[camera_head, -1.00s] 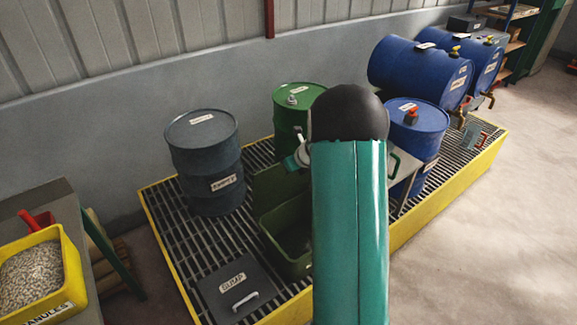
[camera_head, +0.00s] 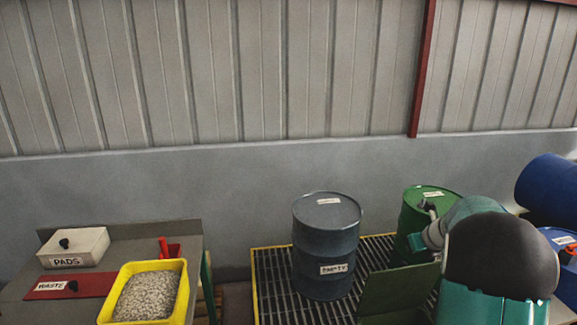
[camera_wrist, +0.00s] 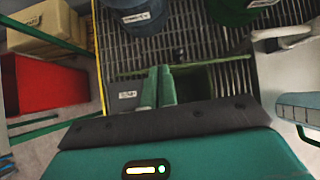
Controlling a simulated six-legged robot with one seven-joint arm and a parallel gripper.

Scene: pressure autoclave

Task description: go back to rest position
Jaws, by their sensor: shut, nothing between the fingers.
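My gripper (camera_wrist: 158,84) shows in the wrist view as two green fingers side by side, shut with nothing between them.
A grey drum (camera_head: 326,250) and a green drum (camera_head: 415,212) stand on the yellow-edged pallet (camera_head: 275,268). Blue drums (camera_head: 550,195) are at right. A bench at left holds a PADS box (camera_head: 73,247) and yellow granule tub (camera_head: 180,300). A red box (camera_wrist: 48,86) shows in the wrist view.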

